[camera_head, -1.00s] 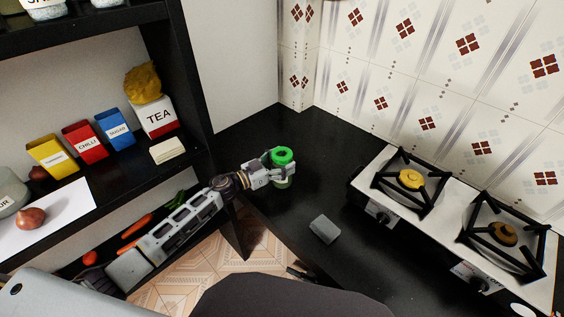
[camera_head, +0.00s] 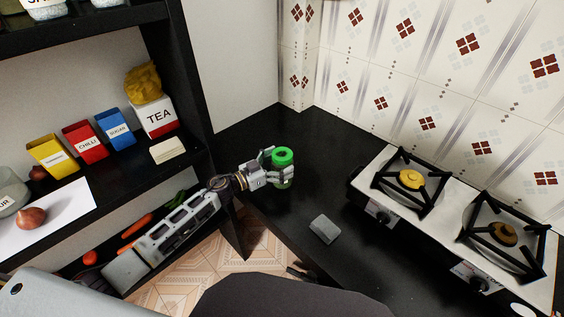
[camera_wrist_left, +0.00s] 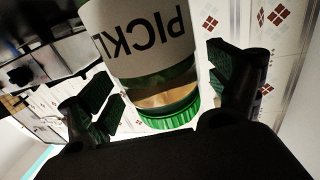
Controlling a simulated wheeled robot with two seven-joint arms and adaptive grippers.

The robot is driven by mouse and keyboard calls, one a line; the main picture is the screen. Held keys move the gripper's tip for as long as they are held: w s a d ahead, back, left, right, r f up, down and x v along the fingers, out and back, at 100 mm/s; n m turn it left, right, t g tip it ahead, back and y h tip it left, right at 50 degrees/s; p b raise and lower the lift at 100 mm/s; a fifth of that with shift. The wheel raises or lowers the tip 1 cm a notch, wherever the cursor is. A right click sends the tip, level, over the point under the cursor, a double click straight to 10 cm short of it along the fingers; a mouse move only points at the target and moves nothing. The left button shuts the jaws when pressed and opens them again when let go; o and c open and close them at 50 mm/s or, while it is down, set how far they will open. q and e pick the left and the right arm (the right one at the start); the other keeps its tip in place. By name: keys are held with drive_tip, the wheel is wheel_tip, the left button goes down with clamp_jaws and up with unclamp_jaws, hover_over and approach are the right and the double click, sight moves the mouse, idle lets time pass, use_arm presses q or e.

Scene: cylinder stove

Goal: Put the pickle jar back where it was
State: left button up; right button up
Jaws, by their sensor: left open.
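The pickle jar (camera_head: 282,158) has a green lid and stands on the black counter (camera_head: 300,215), toward its far left corner. In the left wrist view the jar (camera_wrist_left: 150,45) shows its white label, reading upside down, and its green lid. My left gripper (camera_head: 277,176) is at the jar, with its fingers on either side of it. In the left wrist view the fingers (camera_wrist_left: 165,95) are spread, with gaps beside the jar. The jar's base is partly hidden by the gripper. My right gripper is not clearly seen.
A grey block (camera_head: 324,229) lies on the counter. A stove (camera_head: 450,215) with two burners stands to the right. A black shelf (camera_head: 190,160) at left holds a TEA box (camera_head: 155,117), a CHILLI box (camera_head: 85,142) and other boxes. The counter around the block is mostly clear.

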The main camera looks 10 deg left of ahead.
sight(273, 166)
use_arm(q)
drive_tip(key=shift+v, duration=3.55)
drive_tip(key=shift+s+a, duration=0.45)
drive_tip(key=shift+s, duration=0.05)
drive_tip(key=v, duration=0.2)
drive_tip(key=shift+s+a+r, duration=0.1)
drive_tip(key=shift+s+a, duration=0.15)
drive_tip(key=shift+a, duration=0.05)
use_arm(e)
drive_tip(key=shift+w+d+f, duration=0.2)
drive_tip(key=shift+w+d, duration=0.2)
drive_tip(key=shift+d, duration=0.25)
drive_tip(key=shift+a, duration=0.1)
